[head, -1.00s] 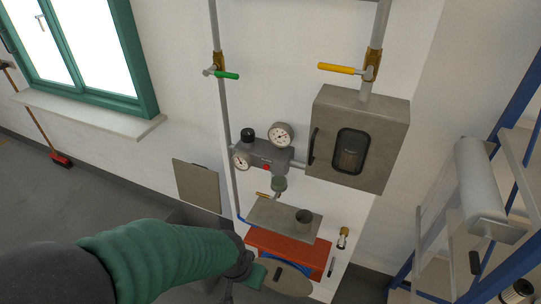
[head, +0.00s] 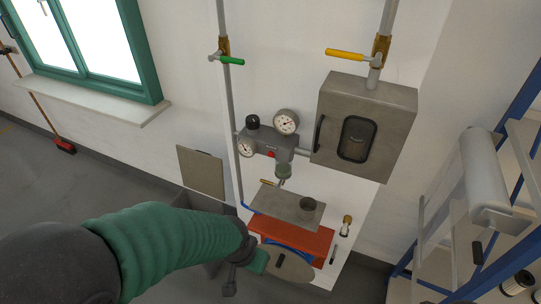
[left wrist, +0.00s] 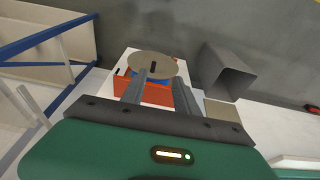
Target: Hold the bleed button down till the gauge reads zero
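A small red button (head: 271,154) sits on the front of a grey regulator block (head: 266,139) on the white wall panel. I take it as the bleed button. Two white-faced round gauges, one upper right (head: 286,122) and one lower left (head: 246,147), are on the block; their readings are too small to tell. My left gripper (left wrist: 160,80) has its fingers apart with nothing visible between them. In the head view it is low, below the block and well clear of the button, near the round plate (head: 288,266). My right gripper is in neither view.
A grey box with a dark window (head: 390,112) is right of the block. Below the block are a grey shelf plate (head: 275,203) with a cup (head: 308,204) and a red box (head: 322,241). A blue-framed rack (head: 403,262) stands at right.

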